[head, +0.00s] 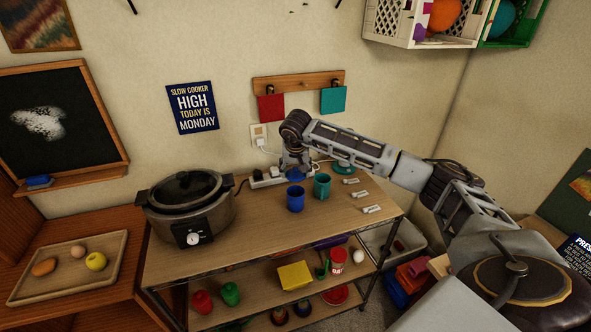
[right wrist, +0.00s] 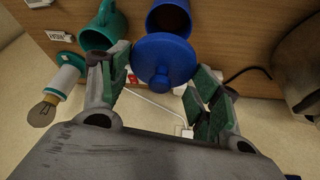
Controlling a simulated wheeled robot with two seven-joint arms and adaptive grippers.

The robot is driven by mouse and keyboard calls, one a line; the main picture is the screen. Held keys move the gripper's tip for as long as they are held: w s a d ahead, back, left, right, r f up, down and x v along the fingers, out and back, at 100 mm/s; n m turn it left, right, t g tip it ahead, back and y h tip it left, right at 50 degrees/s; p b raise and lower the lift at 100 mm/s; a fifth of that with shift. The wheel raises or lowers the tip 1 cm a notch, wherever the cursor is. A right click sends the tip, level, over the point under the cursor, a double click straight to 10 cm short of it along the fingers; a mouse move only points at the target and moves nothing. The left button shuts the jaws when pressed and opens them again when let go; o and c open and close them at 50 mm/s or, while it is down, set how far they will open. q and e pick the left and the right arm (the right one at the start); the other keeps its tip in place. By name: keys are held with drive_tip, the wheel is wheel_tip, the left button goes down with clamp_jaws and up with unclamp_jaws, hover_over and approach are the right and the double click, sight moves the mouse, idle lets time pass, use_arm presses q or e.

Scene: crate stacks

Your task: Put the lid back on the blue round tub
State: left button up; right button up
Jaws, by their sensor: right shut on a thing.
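The blue round tub (head: 296,200) stands upright and open on the wooden table top, just left of a teal mug (head: 321,186). The tub (right wrist: 168,16) also shows at the top of the right wrist view. My right gripper (head: 297,168) is behind the tub in the head view. Its fingers (right wrist: 160,85) are shut on the blue lid (right wrist: 163,62), which has a round knob. In the right wrist view the lid overlaps the tub's outline; I cannot tell how far apart they are. My left gripper is not in view.
A slow cooker (head: 188,203) stands left on the table. A power strip (head: 268,178) lies at the back by the wall. A teal-based lamp (right wrist: 62,80) and small white labels (head: 360,194) are to the right. The table front is clear.

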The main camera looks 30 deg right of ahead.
wheel_tip(320, 180, down, 6)
drive_tip(key=b, duration=0.3)
drive_tip(key=shift+f+b, duration=0.15)
drive_tip(key=shift+b, duration=0.15)
idle(0.4)
drive_tip(key=shift+f, duration=0.15)
idle(2.6)
drive_tip(key=o, duration=0.8)
drive_tip(key=shift+o, duration=0.5)
drive_tip(key=shift+o, duration=1)
